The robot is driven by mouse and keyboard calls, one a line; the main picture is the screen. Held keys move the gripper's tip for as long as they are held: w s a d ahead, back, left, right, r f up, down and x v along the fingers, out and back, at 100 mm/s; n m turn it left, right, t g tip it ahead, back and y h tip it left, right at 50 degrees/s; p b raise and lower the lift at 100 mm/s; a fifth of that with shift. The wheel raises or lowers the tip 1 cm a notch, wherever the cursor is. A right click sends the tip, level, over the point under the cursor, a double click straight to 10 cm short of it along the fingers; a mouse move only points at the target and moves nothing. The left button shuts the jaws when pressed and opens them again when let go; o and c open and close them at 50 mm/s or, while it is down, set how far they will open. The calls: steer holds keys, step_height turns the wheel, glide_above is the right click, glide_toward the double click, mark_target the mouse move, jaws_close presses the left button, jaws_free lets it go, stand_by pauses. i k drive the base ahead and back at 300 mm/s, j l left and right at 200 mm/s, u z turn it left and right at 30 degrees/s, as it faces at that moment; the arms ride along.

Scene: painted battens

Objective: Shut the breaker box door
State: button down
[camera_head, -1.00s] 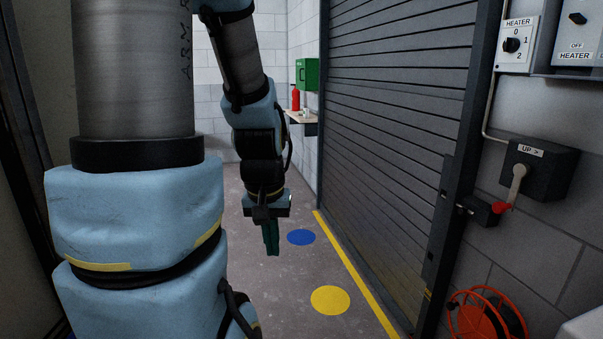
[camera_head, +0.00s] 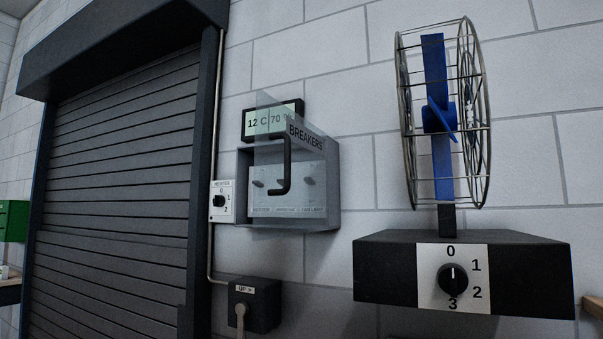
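The grey breaker box (camera_head: 243,165) is on the white block wall, right of the roller shutter. Its clear door (camera_head: 270,118), lettered BREAKERS, stands open: its free left edge sticks out past the box frame, and its hinge side appears to be the right. A black bar handle (camera_head: 288,165) is on the door. Breaker switches (camera_head: 308,181) show through the clear panel. My gripper is not in view now.
A display reading 12 C 70 (camera_head: 257,122) is partly behind the door. A heater dial (camera_head: 219,201) is left of the box, and a lever box (camera_head: 254,304) is below. A caged blue fan (camera_head: 440,115) stands on a black dial unit (camera_head: 390,270) at right.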

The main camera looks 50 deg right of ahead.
mark_target(296, 133)
steer(key=k+z, duration=0.35)
steer(key=z, duration=0.15)
steer(key=k+z, duration=0.45)
steer(key=i, duration=0.1)
